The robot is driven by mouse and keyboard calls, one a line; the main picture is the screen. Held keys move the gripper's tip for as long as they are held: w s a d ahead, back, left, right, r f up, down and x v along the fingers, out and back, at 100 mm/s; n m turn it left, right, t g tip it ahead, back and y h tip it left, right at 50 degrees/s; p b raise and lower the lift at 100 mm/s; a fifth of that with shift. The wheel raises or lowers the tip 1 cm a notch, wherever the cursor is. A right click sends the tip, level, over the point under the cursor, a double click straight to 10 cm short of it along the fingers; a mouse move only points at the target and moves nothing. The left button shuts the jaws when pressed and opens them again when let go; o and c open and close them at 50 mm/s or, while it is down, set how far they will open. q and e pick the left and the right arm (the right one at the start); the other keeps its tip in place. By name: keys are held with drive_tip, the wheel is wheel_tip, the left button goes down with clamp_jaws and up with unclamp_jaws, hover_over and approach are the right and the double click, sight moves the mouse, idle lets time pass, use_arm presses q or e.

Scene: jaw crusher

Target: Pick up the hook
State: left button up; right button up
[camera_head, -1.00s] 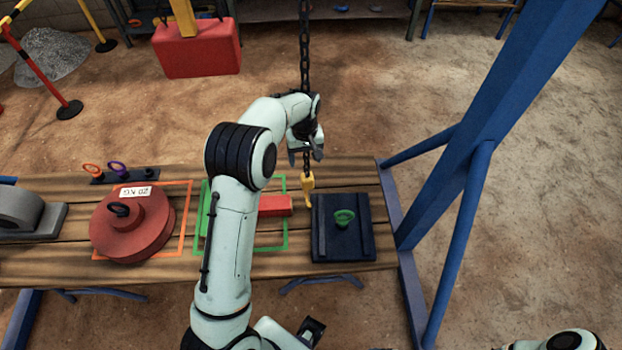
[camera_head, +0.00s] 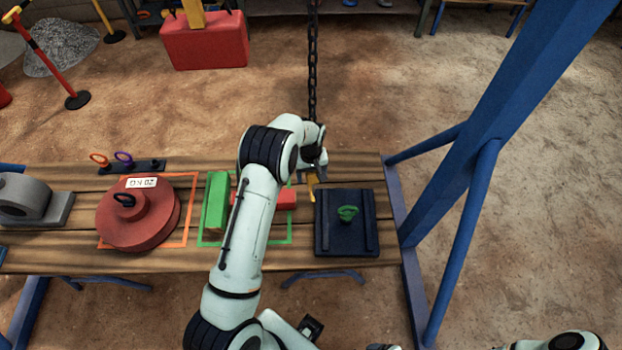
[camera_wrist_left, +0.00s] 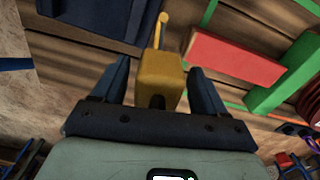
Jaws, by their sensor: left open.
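The yellow hook (camera_head: 312,187) hangs from a dark chain over the back edge of the wooden table, left of the black plate. In the head view my left wrist covers its upper part. My left gripper (camera_head: 311,174) is at the hook. In the left wrist view, the yellow block of the hook (camera_wrist_left: 159,72) sits between the two dark fingers of my left gripper (camera_wrist_left: 157,80). A gap shows on each side, so the fingers are open around it. My right gripper is not in view.
The table holds a red 20 KG weight (camera_head: 139,216), a green block (camera_head: 215,203), a red block (camera_head: 277,199) and a black plate (camera_head: 327,236) with a green ring (camera_head: 347,214). The chain (camera_head: 312,70) rises behind my wrist. A blue frame post (camera_head: 490,130) stands right.

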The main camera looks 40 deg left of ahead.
use_arm(q)
clamp_jaws()
drive_tip(key=shift+r, duration=0.1)
drive_tip(key=shift+r, duration=0.1)
